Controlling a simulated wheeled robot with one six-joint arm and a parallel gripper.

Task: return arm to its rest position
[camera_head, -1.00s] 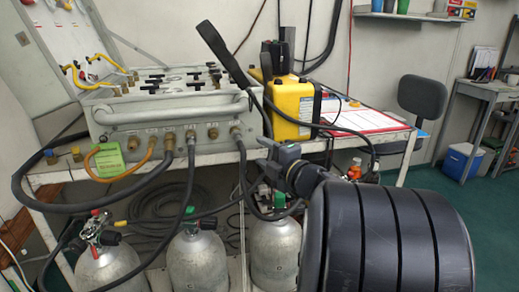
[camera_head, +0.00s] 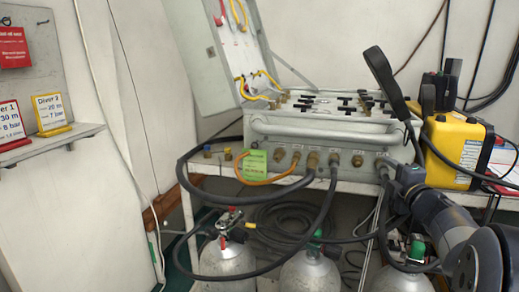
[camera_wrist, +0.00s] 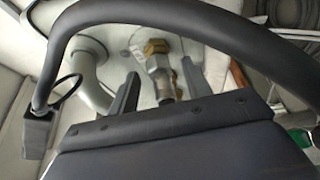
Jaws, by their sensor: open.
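My gripper (camera_head: 392,180) is at the right end of the grey air panel's front (camera_head: 330,131), at the right edge of the table. In the wrist view my gripper (camera_wrist: 160,88) has its two dark fingers apart. A brass fitting (camera_wrist: 158,50) shows beyond and between them, and nothing is seen gripped. A thick black hose (camera_wrist: 190,18) arches across the wrist view in front of the fingers. My arm comes in from the lower right in the head view and hides part of the hoses there.
A yellow case (camera_head: 455,150) stands right of the panel. Grey cylinders (camera_head: 310,274) stand below the table (camera_head: 345,187), with looped hoses around them. A shelf (camera_head: 50,143) with sign cards (camera_head: 50,112) is on the left wall. The panel lid (camera_head: 212,60) stands open.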

